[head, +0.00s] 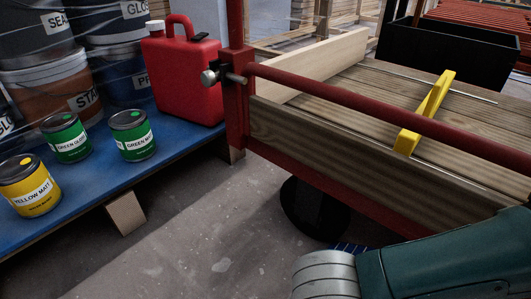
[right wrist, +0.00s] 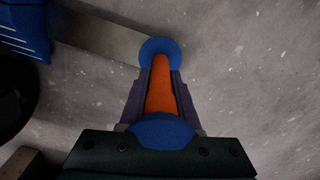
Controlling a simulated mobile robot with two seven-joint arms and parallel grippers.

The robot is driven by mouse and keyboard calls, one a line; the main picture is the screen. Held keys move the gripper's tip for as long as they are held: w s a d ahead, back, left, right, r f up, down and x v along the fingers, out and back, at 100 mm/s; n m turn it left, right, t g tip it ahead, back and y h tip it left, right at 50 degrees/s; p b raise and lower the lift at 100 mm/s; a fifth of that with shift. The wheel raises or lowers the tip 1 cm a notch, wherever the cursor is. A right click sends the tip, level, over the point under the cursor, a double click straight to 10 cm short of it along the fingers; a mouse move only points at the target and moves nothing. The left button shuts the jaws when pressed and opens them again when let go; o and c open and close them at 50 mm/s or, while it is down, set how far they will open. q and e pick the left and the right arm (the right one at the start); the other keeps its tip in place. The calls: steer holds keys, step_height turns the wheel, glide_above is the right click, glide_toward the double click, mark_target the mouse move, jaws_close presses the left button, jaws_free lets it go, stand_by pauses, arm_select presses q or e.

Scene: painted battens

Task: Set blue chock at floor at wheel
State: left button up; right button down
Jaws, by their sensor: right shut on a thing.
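The blue chock (right wrist: 22,25) is a ribbed block at the upper left of the right wrist view, cut by the frame edge. A pale bar (right wrist: 95,32) seems to join it to an orange grip (right wrist: 160,92) with blue ends. My right gripper (right wrist: 160,85) is shut on this grip. The dark wheel (right wrist: 12,85) is just below the chock at the left edge; I cannot tell whether they touch. In the head view the black wheel (head: 315,208) stands under the cart, with a sliver of blue chock (head: 347,247) beside it, mostly hidden by my right arm. My left gripper is out of view.
The red-framed cart (head: 345,185) carries planks and a yellow tool (head: 425,115). A blue pallet (head: 110,180) at left holds paint cans, buckets and a red jerrycan (head: 185,75). The grey floor (head: 190,235) between pallet and cart is clear.

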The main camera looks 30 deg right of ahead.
steer(key=d, duration=0.1)
steer(key=w+d+b, duration=0.1)
steer(key=d, duration=0.1)
steer(key=shift+w+f, duration=0.15)
steer(key=shift+f, duration=0.05)
steer(key=shift+f+b, duration=0.6)
steer(key=shift+b, duration=0.1)
steer(key=shift+d, duration=0.2)
steer(key=shift+a+r, duration=0.1)
steer(key=shift+a, duration=0.25)
steer(key=c, duration=1)
jaws_free()
steer(key=o, duration=0.4)
steer(key=shift+d, duration=0.2)
steer(key=shift+a, duration=0.1)
